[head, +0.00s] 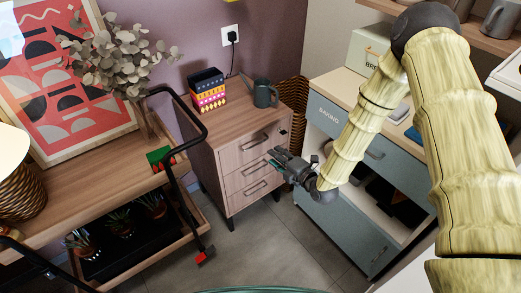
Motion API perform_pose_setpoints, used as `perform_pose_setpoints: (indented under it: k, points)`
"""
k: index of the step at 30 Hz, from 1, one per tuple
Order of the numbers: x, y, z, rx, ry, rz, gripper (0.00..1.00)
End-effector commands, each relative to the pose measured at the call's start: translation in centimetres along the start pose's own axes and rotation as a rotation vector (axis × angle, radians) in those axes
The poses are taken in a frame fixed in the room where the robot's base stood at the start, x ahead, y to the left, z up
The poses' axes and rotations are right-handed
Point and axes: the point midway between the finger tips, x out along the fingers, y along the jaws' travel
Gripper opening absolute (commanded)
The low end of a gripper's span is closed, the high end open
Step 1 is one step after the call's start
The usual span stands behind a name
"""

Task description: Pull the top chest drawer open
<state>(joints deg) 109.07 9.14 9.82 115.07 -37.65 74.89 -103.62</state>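A small wooden chest (221,180) with three drawers stands against the wall in the middle of the head view. Its top drawer (236,155) looks shut, flush with the front, and has a dark bar handle (257,142). My gripper (274,160) is in front of the chest's right side, a little below and to the right of the top handle. Its dark fingers point left and look spread apart, with nothing seen between them. It hides the right part of the middle drawer. It does not appear to touch the handle, though depth is hard to judge.
A patterned box (209,92) and a dark mug (264,93) stand on the chest. A dark-framed trolley (183,180) is close on the left. A blue-grey cabinet (345,228) stands on the right, with a wicker basket (296,92) behind. Grey floor (262,235) is clear in front.

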Motion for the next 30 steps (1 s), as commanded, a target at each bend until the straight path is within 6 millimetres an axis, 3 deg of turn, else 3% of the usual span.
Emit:
perform_pose_setpoints:
  k: [5,18,30]
  points:
    - [1.7,0.2,0.0,-0.003,0.0,0.002,0.29]
    - [8.5,0.1,0.0,-0.001,0.0,0.001,0.29]
    - [10.6,0.0,0.0,0.0,0.0,-0.001,0.29]
